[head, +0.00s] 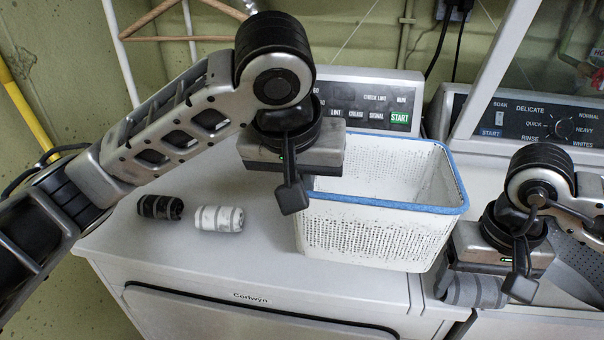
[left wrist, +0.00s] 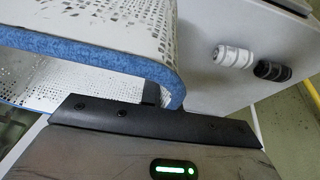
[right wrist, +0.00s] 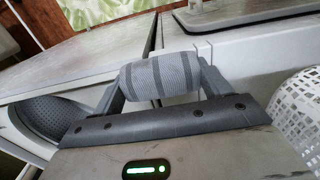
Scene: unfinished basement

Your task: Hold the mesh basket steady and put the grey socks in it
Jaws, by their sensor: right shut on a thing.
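The grey socks (right wrist: 160,77), a rolled pair with darker stripes, are between the fingers of my right gripper (right wrist: 160,90). In the head view the socks (head: 474,291) hang under that gripper (head: 500,285), right of the basket and apart from it. My left gripper (head: 292,198) is at the basket's left rim. In the left wrist view a dark finger (left wrist: 151,92) is beside the blue rim corner; the other finger's place is unclear.
Control panels (head: 360,98) rise behind. A second machine stands at the right, with a gap between the two.

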